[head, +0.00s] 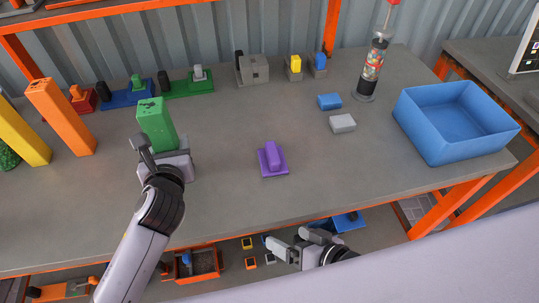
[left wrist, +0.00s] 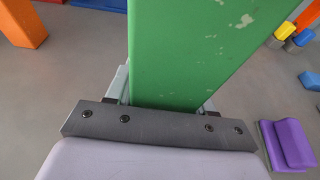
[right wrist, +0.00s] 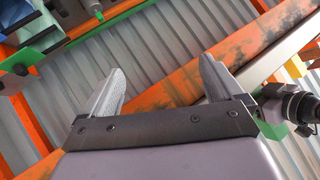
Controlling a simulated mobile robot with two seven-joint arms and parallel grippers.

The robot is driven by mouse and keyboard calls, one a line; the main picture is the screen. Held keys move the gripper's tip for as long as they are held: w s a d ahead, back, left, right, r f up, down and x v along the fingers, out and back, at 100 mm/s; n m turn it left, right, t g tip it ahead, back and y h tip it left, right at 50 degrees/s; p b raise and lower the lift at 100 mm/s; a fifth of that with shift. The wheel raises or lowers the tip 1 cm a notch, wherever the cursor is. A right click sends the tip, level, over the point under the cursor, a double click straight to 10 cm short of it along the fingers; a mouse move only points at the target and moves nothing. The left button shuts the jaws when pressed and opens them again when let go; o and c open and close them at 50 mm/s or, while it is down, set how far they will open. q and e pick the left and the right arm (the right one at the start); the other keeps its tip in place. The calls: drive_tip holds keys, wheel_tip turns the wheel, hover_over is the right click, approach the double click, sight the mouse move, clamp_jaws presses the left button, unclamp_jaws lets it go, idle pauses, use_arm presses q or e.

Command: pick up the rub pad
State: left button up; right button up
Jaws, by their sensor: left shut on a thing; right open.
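A purple pad with a raised purple block on top (head: 272,160), which looks like the rub pad, lies on the middle of the grey table. It also shows at the right edge of the left wrist view (left wrist: 288,145). My left gripper (head: 158,155) is shut on a green block (head: 155,122), left of the purple pad and apart from it. The green block (left wrist: 210,50) stands tall between the fingers in the left wrist view. My right gripper (head: 288,243) is open and empty, in front of the table's near edge; its spread fingers show in the right wrist view (right wrist: 160,82).
A blue bin (head: 435,138) stands at the right end of the table. A blue block (head: 329,101) and a pale grey block (head: 343,123) lie behind the purple pad. Orange (head: 62,115) and yellow (head: 22,130) blocks stand at left. Table space around the purple pad is clear.

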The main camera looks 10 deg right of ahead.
drive_tip(key=s+a+r+m+g+y, duration=0.2)
drive_tip(key=s+a+g+y, duration=0.25)
drive_tip(key=a+g, duration=0.35)
wheel_tip(320, 180, up, 20)
drive_tip(key=n+h, duration=0.1)
drive_tip(key=h, duration=1)
hover_over(273, 152)
drive_tip(key=s, duration=0.2)
drive_tip(key=shift+t, duration=0.3)
drive_tip(key=f, duration=0.3)
drive_tip(key=w+f, duration=0.1)
drive_tip(key=f, duration=0.3)
drive_tip(key=w+f, duration=0.1)
drive_tip(key=f, duration=0.3)
drive_tip(key=shift+f, duration=0.1)
